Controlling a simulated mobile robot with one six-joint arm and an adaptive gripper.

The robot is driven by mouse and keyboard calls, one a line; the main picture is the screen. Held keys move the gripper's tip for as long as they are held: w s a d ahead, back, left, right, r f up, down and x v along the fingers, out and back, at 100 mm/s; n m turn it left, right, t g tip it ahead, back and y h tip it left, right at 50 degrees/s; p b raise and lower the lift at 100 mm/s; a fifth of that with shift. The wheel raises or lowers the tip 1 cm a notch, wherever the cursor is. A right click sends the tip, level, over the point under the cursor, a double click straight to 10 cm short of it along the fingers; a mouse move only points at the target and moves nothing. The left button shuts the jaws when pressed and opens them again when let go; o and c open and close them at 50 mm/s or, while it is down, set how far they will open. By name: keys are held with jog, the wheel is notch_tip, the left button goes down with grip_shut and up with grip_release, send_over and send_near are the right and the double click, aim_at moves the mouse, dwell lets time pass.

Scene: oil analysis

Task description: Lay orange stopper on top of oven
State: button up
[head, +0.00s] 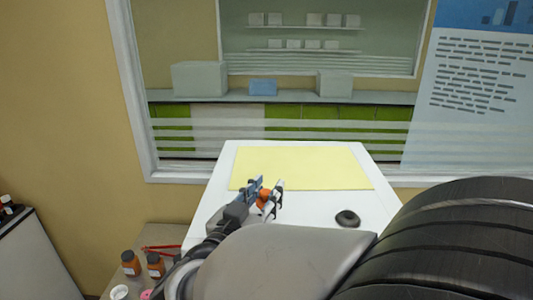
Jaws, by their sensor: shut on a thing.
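The orange stopper (264,198) is small and sits between the fingers of my gripper (268,185). My gripper is shut on it, and the fingers hide part of it. In the picture, both overlap the top of a white box-like unit, which appears to be the oven (300,212). A flat yellow sheet (300,165) covers much of that top. I cannot tell whether the stopper touches the surface or is held above it.
A round black piece (347,218) is on the white top at the right. Lower left, a side surface holds brown bottles (131,263), red tongs-like items (160,248) and a white cup (119,292). A window wall stands behind. The yellow area is clear.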

jog(key=shift+f+b, duration=0.55)
jog(key=shift+f, duration=1.5)
jog(key=shift+f, duration=0.2)
jog(key=o, duration=0.9)
jog(key=shift+c, duration=0.2)
